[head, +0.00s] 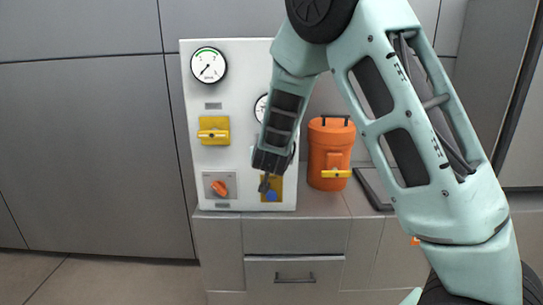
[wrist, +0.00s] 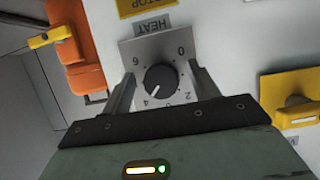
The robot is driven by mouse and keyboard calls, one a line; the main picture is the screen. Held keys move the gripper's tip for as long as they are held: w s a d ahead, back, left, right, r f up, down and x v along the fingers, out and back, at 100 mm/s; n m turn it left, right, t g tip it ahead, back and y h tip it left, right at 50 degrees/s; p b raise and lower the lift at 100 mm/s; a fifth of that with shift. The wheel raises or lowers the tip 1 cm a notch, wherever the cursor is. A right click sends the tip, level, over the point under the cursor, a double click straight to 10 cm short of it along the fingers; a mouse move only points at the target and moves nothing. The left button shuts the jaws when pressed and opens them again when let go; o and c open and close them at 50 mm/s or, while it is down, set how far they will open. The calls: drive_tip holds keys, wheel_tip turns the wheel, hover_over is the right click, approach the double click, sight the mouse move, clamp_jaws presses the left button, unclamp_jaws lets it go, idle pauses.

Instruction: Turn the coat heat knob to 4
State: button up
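The heat knob (wrist: 160,80) is round and black with a white pointer line, on a grey plate (wrist: 133,50) labelled HEAT. In the wrist view the plate appears upside down, with 0, 2, 4 and 6 around the knob. The white line points down-left, at the 4. My gripper (wrist: 161,72) is open, with one finger on each side of the knob and a visible gap on both sides. Whether the tips reach knob depth I cannot tell. In the head view my gripper (head: 268,180) is at the panel's right part and hides the knob.
The white panel (head: 240,75) also carries a gauge (head: 208,65), a yellow switch (head: 214,131), an orange knob (head: 220,188) and a yellow plate with a blue button (head: 272,195). An orange tank (head: 330,140) with a yellow handle stands right of the panel.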

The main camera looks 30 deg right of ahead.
drive_tip(key=shift+r, duration=0.1)
drive_tip(key=p+v, duration=0.1)
drive_tip(key=v, duration=1.6)
drive_tip(key=shift+a, duration=0.2)
drive_tip(key=shift+s, duration=0.1)
drive_tip(key=s+a+f+n+g+y, duration=0.1)
drive_tip(key=s+a+f+n+y, duration=0.25)
drive_tip(key=a, duration=0.55)
drive_tip(key=s+a+f+n+g+y, duration=0.1)
drive_tip(key=s+a+n+g+y, duration=0.1)
drive_tip(key=a+n+y, duration=0.5)
drive_tip(key=s+a+f+g, duration=0.2)
drive_tip(key=s+a+g, duration=0.2)
drive_tip(key=s+a, duration=0.4)
drive_tip(key=s+d+f+n+g+h, duration=0.1)
drive_tip(key=s+d+n+g, duration=0.3)
drive_tip(key=s, duration=0.8)
drive_tip(key=shift+s+d+f+h, duration=0.15)
drive_tip(key=shift+s+f+h, duration=0.1)
drive_tip(key=shift+h, duration=0.5)
